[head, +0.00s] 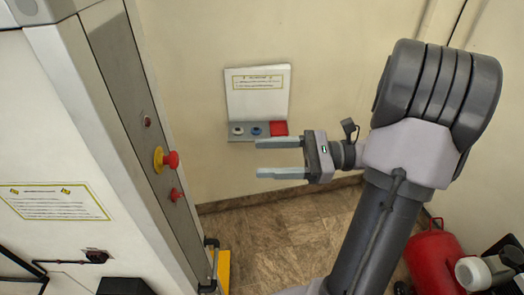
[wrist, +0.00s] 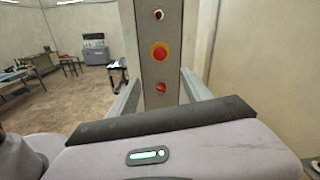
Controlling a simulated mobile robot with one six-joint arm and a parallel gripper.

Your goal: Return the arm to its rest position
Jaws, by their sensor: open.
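My gripper (head: 281,158) is open and empty in the head view. Its two flat grey fingers point left toward the grey panel (head: 150,125) on the side of a white cabinet, apart from it. My arm comes up from the lower middle of the head view and bends at a large dark joint at the upper right. In the wrist view the fingers reach forward on either side of the same panel (wrist: 158,88), with nothing between their tips that I can see held.
The panel carries a red-and-yellow button (head: 171,160). A wall shelf (head: 258,133) with small round items and a red square is behind my gripper. A red cylinder (head: 436,262) stands at lower right. A yellow object (head: 223,268) is by the cabinet's foot. Brown floor (head: 290,235) is clear between.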

